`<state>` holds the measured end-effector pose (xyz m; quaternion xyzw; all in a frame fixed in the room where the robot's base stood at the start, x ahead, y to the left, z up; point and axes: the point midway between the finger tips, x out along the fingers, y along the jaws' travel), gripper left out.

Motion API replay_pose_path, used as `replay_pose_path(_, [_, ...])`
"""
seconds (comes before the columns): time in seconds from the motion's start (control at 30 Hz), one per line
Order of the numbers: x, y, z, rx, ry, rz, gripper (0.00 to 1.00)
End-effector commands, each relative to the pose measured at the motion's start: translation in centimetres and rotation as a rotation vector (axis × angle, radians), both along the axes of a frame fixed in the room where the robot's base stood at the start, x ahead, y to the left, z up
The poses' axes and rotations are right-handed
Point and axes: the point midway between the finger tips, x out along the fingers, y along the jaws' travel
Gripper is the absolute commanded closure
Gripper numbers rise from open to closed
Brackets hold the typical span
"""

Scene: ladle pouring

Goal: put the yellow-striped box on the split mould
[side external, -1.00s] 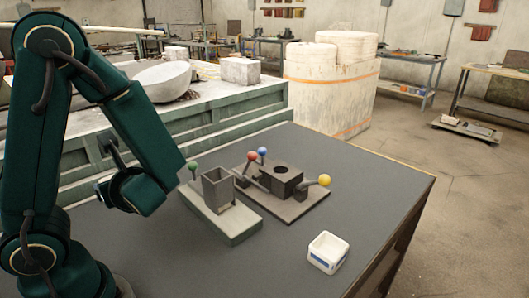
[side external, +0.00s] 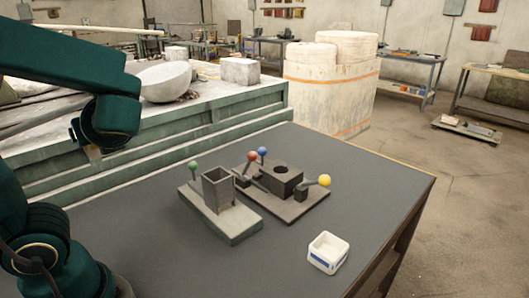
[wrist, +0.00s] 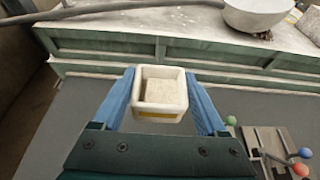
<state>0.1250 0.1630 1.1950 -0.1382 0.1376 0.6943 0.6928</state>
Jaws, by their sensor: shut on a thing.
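The yellow-striped box, an open white square box (wrist: 160,113), sits between the two blue fingers of my gripper (wrist: 159,76) in the wrist view. My gripper is shut on its sides and holds it upright, open side towards the camera. The fingers and this box cannot be made out in the side view. The split mould looks to be the dark block with a round hole (side external: 284,180), on a flat plate with red, blue and yellow knobs. Part of its knobbed levers shows at the lower right of the wrist view.
A grey base with a dark square hopper (side external: 218,188) and green knob stands left of the mould. A white box with a blue stripe (side external: 328,252) sits at the table's front right. A green bench (side external: 230,105) with a pale bowl (side external: 163,82) runs behind. The left tabletop is clear.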

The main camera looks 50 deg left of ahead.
Motion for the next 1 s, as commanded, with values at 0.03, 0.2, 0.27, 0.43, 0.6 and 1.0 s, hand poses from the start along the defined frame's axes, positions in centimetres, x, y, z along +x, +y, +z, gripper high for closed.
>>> replay_pose_path(0.03, [0.0, 0.0, 0.5, 0.000, -0.004, 0.000, 0.95])
replay_pose_path(0.2, [0.0, 0.0, 1.8, 0.000, -0.005, 0.001, 0.95])
replay_pose_path(0.27, [0.5, 0.0, 1.8, 0.000, 0.001, -0.013, 0.95])
replay_pose_path(0.43, [2.4, -0.1, 1.8, 0.001, 0.002, -0.059, 0.95])
replay_pose_path(0.6, [5.1, -0.2, 1.7, 0.000, 0.003, -0.124, 0.95])
replay_pose_path(1.0, [17.2, -0.9, 1.7, 0.001, 0.002, -0.434, 0.95])
